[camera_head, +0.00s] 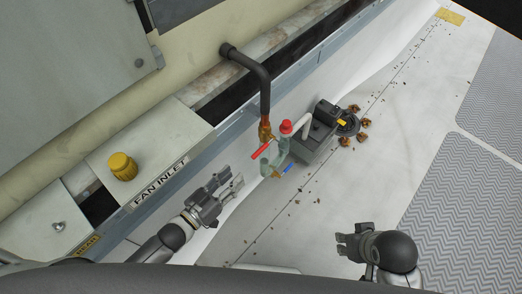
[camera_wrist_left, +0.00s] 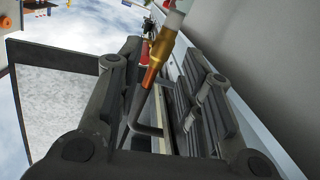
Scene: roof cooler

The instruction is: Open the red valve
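The red valve handle (camera_head: 260,151) is a short bar on a brass fitting (camera_head: 266,131) below a dark bent pipe (camera_head: 262,82). It slants down to the left in the head view. My left gripper (camera_head: 232,186) is below and left of the handle, apart from it. In the left wrist view its fingers (camera_wrist_left: 165,95) are spread, with nothing held. A brass and copper-coloured fitting (camera_wrist_left: 160,48) and dark pipe show beyond and between them.
A blue handle (camera_head: 288,168) sits just below the red one on greenish pipework. A red cap (camera_head: 286,127) and a dark grey pump box (camera_head: 316,140) are to the right. A yellow knob (camera_head: 122,166) is on the fan inlet panel. Leaves and debris litter the white floor.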

